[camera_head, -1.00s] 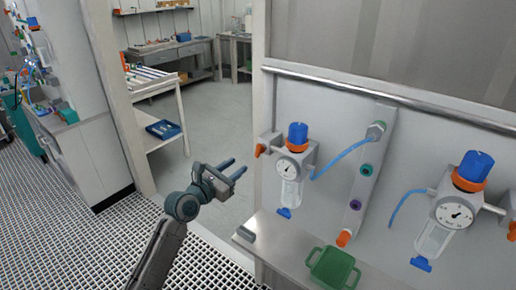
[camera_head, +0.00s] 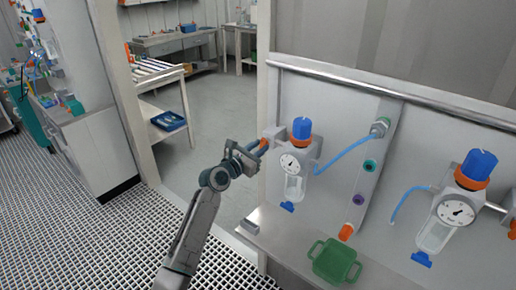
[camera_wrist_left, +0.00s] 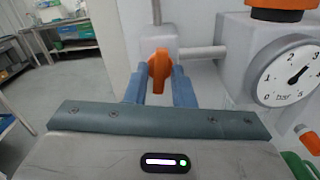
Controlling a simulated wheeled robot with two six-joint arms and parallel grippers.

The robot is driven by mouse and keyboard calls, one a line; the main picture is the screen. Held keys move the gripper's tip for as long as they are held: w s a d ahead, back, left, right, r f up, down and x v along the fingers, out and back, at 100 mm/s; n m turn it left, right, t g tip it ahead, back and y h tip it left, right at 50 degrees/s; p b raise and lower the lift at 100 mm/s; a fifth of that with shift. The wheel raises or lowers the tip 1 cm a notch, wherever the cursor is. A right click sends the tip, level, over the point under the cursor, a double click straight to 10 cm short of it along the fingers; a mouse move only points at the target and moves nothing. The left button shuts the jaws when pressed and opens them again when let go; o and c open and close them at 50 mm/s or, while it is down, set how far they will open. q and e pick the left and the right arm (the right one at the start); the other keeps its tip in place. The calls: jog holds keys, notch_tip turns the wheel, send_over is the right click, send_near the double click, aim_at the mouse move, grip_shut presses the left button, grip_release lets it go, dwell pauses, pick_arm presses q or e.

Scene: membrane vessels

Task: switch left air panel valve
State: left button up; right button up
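The left air panel valve has an orange handle (camera_head: 264,142) on the left side of the left regulator (camera_head: 295,163), which has a blue knob and a round gauge. In the left wrist view the orange handle (camera_wrist_left: 160,68) stands upright between my blue fingers. My left gripper (camera_head: 260,148) is at the handle. In the left wrist view my left gripper (camera_wrist_left: 159,88) has its fingers close together, one on each side of the handle, and appears shut on it. The fingertips partly hide the handle in the head view. My right gripper is not in view.
A second regulator (camera_head: 452,208) hangs to the right, past a sloping manifold strip (camera_head: 366,180). A green container (camera_head: 334,262) rests on the ledge (camera_head: 290,243) below. A door post (camera_head: 125,90) stands left of my arm. A steel rail (camera_head: 400,95) crosses above.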

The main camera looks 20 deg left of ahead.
pick_arm(q)
grip_shut()
jog(key=shift+m, duration=0.3)
jog(key=m, duration=0.2)
jog(key=shift+m, duration=0.3)
jog(key=m, duration=0.3)
jog(key=shift+f+m, duration=0.1)
jog(key=shift+m, duration=0.2)
jog(key=m+b, duration=0.2)
jog(key=m, duration=0.2)
jog(key=shift+m, duration=0.3)
jog(key=shift+m+b, duration=1.05)
jog(key=shift+m, duration=1.15)
